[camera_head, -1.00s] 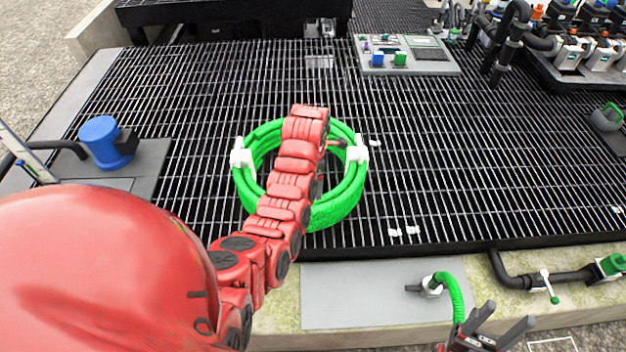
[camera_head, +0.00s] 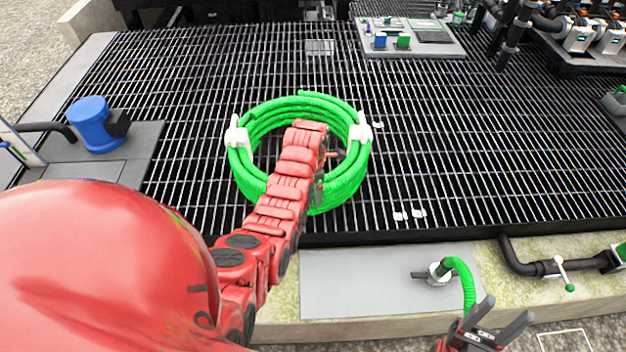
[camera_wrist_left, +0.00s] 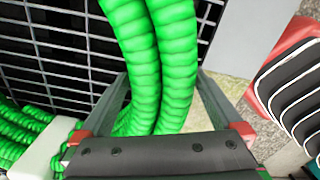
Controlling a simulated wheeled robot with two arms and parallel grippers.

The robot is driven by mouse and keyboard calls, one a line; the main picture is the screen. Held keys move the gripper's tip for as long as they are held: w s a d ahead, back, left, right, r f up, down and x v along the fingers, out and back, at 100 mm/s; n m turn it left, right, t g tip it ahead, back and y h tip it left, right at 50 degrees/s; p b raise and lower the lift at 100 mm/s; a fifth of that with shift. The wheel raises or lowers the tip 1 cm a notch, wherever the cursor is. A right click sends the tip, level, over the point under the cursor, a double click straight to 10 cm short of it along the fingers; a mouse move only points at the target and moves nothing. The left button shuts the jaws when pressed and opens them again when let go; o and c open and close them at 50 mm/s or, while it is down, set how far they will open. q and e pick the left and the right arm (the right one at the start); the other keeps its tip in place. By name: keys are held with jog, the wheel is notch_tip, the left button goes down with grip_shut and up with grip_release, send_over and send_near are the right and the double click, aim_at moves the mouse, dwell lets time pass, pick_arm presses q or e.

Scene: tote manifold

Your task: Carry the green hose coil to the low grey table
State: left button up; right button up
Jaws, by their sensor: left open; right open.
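The green hose coil (camera_head: 258,122) lies on the black grating, with white clips on its left and right sides. My left arm reaches over it from the lower left and hides part of its near side. In the left wrist view, the open jaws of my left gripper (camera_wrist_left: 160,88) stand on either side of the coil's green strands (camera_wrist_left: 160,45); I cannot tell whether they touch. In the head view, the left fingers are mostly hidden. My right gripper (camera_head: 505,318) is open and empty at the lower right. I cannot make out a low grey table.
A blue pump (camera_head: 92,125) stands on a grey plate at the left. A control panel (camera_head: 415,42) and black pipes (camera_head: 512,35) stand at the back. Grating right of the coil is mostly clear.

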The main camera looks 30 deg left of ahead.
pick_arm(q)
jog(key=shift+f, duration=1.35)
grip_shut()
